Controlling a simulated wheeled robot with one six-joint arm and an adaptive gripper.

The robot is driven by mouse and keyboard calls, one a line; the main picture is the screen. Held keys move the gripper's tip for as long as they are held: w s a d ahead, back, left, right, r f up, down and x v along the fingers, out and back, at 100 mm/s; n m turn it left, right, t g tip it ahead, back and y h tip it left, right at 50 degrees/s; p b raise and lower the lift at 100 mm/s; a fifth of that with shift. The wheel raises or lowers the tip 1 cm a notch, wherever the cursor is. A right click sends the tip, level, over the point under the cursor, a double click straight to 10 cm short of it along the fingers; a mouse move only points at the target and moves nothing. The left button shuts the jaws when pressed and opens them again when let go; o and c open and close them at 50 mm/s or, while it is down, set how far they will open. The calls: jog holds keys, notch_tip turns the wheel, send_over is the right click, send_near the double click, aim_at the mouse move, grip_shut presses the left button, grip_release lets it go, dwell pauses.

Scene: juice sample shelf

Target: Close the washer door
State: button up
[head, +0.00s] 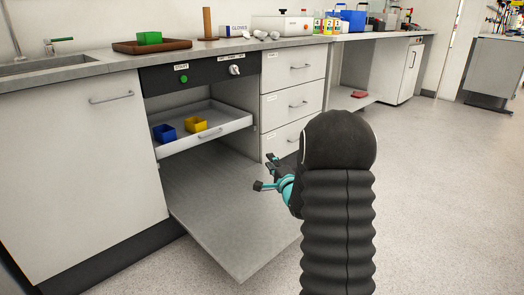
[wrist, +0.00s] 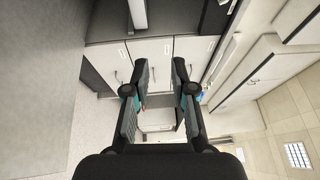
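The washer sits under the counter, with a dark control panel (head: 205,73) holding a green start button and a knob. Its door (head: 235,225) is a grey panel folded down and open, reaching out from the bottom of the opening over the floor. My gripper (head: 264,172) is in front of the drawers, to the right of the opening and above the door's right side in the head view, apart from the door as far as I can tell. In the wrist view its two fingers (wrist: 160,72) are spread with nothing between them.
Inside the washer a white rack (head: 232,123) holds a blue container (head: 164,133) and a yellow container (head: 195,124). A drawer unit (head: 291,105) stands right of the opening, a closed cabinet (head: 80,170) left. A brown tray (head: 152,47) with a green box sits on the counter. Floor at right is clear.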

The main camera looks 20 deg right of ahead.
jog(key=shift+s+a+f, duration=0.1)
jog(key=shift+s, duration=1.45)
